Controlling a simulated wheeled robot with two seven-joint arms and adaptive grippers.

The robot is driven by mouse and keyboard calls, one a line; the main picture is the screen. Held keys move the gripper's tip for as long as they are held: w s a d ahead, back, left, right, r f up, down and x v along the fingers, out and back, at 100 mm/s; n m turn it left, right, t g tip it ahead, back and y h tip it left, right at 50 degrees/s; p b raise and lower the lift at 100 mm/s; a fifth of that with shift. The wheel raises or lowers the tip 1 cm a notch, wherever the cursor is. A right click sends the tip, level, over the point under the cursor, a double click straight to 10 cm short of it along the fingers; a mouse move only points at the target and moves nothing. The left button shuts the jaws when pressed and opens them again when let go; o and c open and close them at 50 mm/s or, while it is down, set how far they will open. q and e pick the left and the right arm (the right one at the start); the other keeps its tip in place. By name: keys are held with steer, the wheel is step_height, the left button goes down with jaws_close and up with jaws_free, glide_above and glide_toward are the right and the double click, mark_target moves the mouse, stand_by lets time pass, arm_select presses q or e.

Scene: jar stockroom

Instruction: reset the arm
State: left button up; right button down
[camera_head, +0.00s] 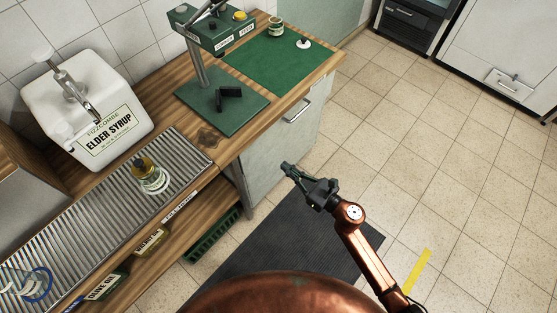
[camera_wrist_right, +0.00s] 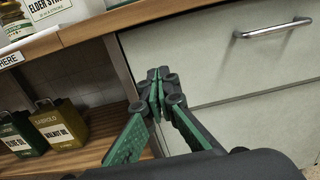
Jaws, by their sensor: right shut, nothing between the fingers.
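My right arm comes in from the lower right in the head view, and its right gripper (camera_head: 288,168) hangs in free air in front of the counter, above the dark floor mat. In the right wrist view the green-padded fingers of the right gripper (camera_wrist_right: 158,85) meet at their tips, shut with nothing between them. Behind them is the pale cabinet front (camera_wrist_right: 215,80) with its metal handle (camera_wrist_right: 272,28). My left gripper is not in view.
A wooden counter (camera_head: 225,150) runs along the wall. It carries a white syrup dispenser (camera_head: 85,105), a jar (camera_head: 150,177) on a ribbed metal tray (camera_head: 95,225), a green press stand (camera_head: 222,108) and a green mat (camera_head: 268,62). Oil tins (camera_wrist_right: 60,125) stand on the lower shelf. Tiled floor (camera_head: 440,150) is clear rightward.

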steer(key=shift+s+d, duration=0.15)
steer(key=shift+s, duration=0.05)
